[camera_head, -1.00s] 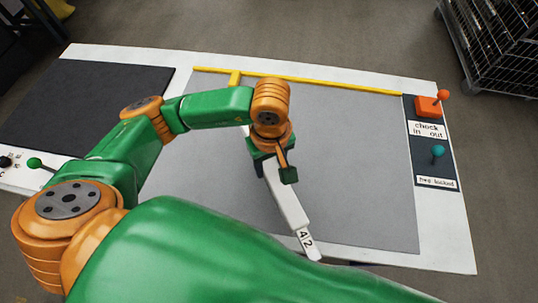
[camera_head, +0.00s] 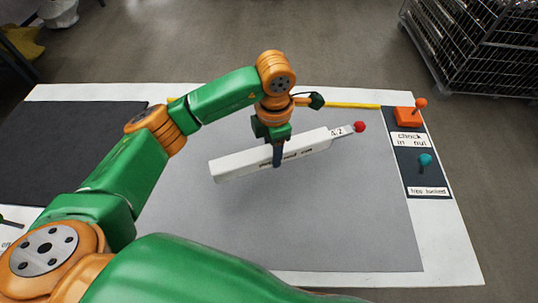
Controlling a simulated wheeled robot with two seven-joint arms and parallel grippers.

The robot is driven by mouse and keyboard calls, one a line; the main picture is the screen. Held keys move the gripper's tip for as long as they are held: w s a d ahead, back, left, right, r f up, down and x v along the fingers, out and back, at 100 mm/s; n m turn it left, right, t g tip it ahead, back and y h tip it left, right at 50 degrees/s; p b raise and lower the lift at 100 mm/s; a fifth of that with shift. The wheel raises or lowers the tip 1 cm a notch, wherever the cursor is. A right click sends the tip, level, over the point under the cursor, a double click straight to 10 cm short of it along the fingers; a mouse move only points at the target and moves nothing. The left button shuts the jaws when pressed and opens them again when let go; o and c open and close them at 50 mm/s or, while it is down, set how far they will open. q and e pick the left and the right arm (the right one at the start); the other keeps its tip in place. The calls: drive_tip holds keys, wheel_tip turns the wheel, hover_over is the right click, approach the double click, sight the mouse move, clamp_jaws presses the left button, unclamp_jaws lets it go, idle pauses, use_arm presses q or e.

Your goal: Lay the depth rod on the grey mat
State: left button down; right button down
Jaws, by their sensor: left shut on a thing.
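The depth rod (camera_head: 235,167) is a long white bar with dark lettering along its side. Its right end carries a tag reading "A 2" and a red ball tip. My left gripper (camera_head: 277,158) is shut on the rod near its middle, and the rod lies crosswise in the picture. The grey mat (camera_head: 310,225) spreads below the rod. A faint shadow shows on the mat, and the rod appears held above it. My right gripper is not in view.
A dark panel on the right carries an orange switch (camera_head: 408,116), a teal knob (camera_head: 425,160) and labels. A black mat (camera_head: 70,150) lies at the left. A yellow strip (camera_head: 350,105) edges the grey mat's back. A wire cage (camera_head: 480,50) stands beyond the table.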

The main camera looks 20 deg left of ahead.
sight(270, 155)
use_arm(q)
drive_tip(key=f, duration=0.1)
drive_tip(key=w+f, duration=0.1)
drive_tip(key=f, duration=0.1)
drive_tip(key=a+f+p, duration=0.1)
drive_tip(key=f, duration=0.1)
drive_tip(key=shift+w+a, duration=0.1)
drive_tip(key=shift+w, duration=0.15)
drive_tip(key=shift+f, duration=0.4)
drive_tip(key=shift+c, duration=1.6)
unclamp_jaws()
drive_tip(key=shift+r, duration=0.1)
drive_tip(key=shift+r, duration=0.3)
wheel_tip(270, 155, up, 12)
drive_tip(key=shift+f+b, duration=0.15)
drive_tip(key=shift+b, duration=0.6)
